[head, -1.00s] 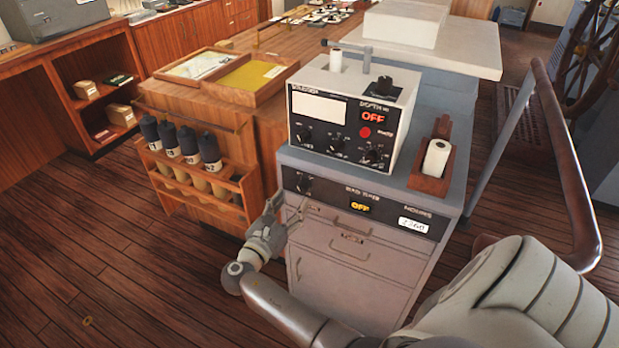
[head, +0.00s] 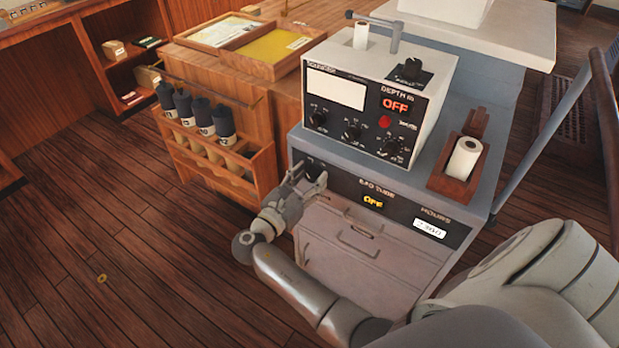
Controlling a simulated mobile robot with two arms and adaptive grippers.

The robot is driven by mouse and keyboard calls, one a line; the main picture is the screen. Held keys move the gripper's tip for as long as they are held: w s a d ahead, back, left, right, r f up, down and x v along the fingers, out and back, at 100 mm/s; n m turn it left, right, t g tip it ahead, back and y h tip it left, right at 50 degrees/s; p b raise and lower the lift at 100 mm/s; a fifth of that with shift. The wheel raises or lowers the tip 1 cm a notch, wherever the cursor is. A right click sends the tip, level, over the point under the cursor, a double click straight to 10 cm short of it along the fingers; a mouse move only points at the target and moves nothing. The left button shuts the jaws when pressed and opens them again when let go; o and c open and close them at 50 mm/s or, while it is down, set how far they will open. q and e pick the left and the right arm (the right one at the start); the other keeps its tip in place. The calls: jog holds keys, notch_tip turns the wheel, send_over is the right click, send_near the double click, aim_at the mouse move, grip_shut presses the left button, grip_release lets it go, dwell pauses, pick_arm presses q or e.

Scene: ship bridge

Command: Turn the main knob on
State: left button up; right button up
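A grey cabinet has a black lower panel (head: 370,197) with a yellow "OFF" display (head: 372,202) and an hours counter (head: 430,229). A dark knob (head: 314,166) sits at this panel's left end, partly hidden behind my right gripper. My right gripper (head: 309,179) is open and empty, its fingers spread just in front of that knob; I cannot tell whether they touch it. Above stands a depth sounder box (head: 425,87) with a red "OFF" display (head: 396,105) and several black knobs on its face. No label reading "main" is legible. My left gripper is not in view.
A paper roll in a wooden holder (head: 445,185) stands on the cabinet top at right. A wooden rack (head: 215,165) with several dark-capped bottles is at left of the cabinet. Drawers with handles (head: 358,240) lie below the panel.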

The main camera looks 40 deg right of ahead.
jog(key=c, duration=0.8)
jog(key=shift+o, duration=0.2)
jog(key=shift+m, duration=0.3)
jog(key=m+b, duration=0.1)
jog(key=m, duration=0.2)
jog(key=shift+f+b, duration=0.1)
jog(key=shift+b, duration=0.3)
jog(key=m+b, duration=0.1)
jog(key=m, duration=0.2)
jog(key=m+b, duration=0.3)
jog(key=m, duration=0.1)
jog(key=shift+d, duration=0.1)
jog(key=shift+m+b, duration=0.4)
jog(key=shift+m, duration=0.3)
